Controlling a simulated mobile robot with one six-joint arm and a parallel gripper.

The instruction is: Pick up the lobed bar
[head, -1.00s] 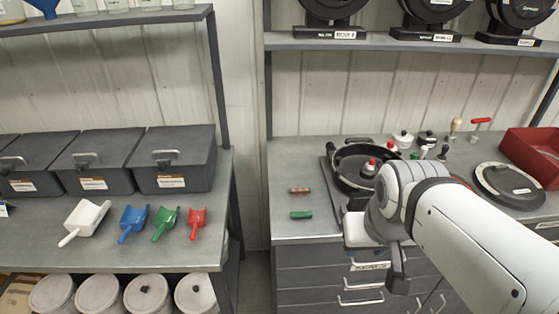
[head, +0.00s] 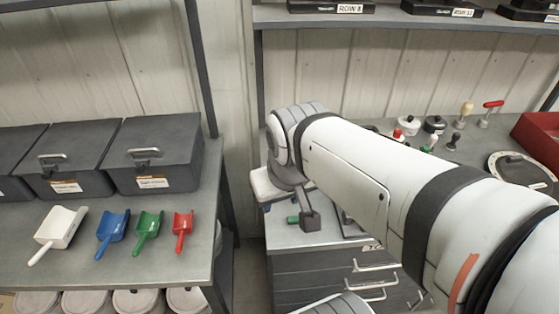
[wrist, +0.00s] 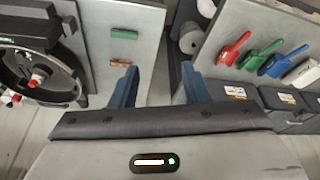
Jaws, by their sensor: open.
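Two small bars lie on the right bench: a green bar (wrist: 124,34) and a red-brown bar (wrist: 120,62) with darker ends. I cannot tell from their outlines which is the lobed bar. In the wrist view the red-brown bar is close to the tip of my gripper's left finger. My gripper (wrist: 159,67) is open and empty, its two blue fingers wide apart, above the bench near its edge. In the head view part of the green bar (head: 293,220) shows beside my wrist; the red-brown bar is hidden behind my arm.
A black round pan device (wrist: 35,75) stands on the same bench, left in the wrist view. Scoops (head: 112,233) and grey lidded boxes (head: 157,155) are on the left bench. A gap separates the benches. A red bin (head: 540,138) is far right.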

